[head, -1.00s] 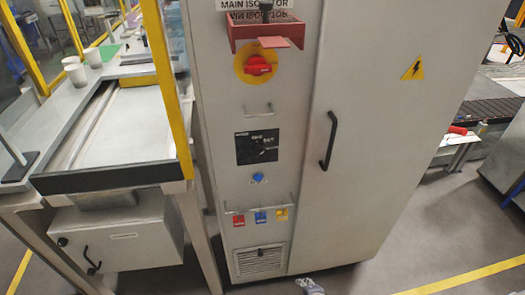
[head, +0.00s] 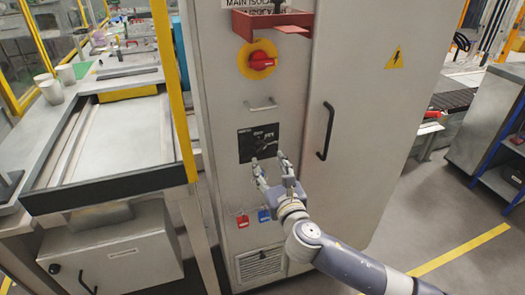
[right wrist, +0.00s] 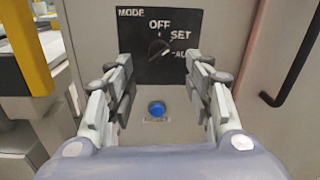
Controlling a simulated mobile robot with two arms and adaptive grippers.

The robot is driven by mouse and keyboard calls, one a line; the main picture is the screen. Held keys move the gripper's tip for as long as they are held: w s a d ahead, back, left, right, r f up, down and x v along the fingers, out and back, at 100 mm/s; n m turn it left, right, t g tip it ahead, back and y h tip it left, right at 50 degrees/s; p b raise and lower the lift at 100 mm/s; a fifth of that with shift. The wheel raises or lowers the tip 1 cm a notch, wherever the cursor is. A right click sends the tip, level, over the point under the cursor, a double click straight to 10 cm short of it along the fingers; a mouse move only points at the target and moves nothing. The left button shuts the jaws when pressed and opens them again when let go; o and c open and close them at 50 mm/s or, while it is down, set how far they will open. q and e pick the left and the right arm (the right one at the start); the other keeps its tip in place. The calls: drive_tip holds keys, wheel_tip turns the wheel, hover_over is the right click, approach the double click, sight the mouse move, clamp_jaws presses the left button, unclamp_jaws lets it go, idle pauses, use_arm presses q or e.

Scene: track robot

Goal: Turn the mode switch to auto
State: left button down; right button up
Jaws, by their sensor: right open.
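The mode switch (right wrist: 158,48) is a dark rotary knob on a black plate (right wrist: 148,68) marked MODE, OFF, SET and a partly hidden label starting "AU". Its pale pointer line runs up and to the right, between the knob and the SET side. In the head view the black plate (head: 247,147) is on the grey cabinet's front. My right gripper (head: 269,160) is open in front of the cabinet, just below the plate; in the right wrist view its fingers (right wrist: 162,75) stand either side of the plate's lower part, with nothing between them. My left gripper is not in view.
A blue button (right wrist: 157,109) sits below the plate, between the fingers in the wrist view. A black door handle (head: 326,131) is to the right.

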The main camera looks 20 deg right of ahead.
sight(261, 147)
drive_tip(key=w, duration=0.7)
drive_tip(key=shift+w, duration=0.3)
drive_tip(key=shift+f, duration=0.1)
drive_tip(key=c, duration=1.1)
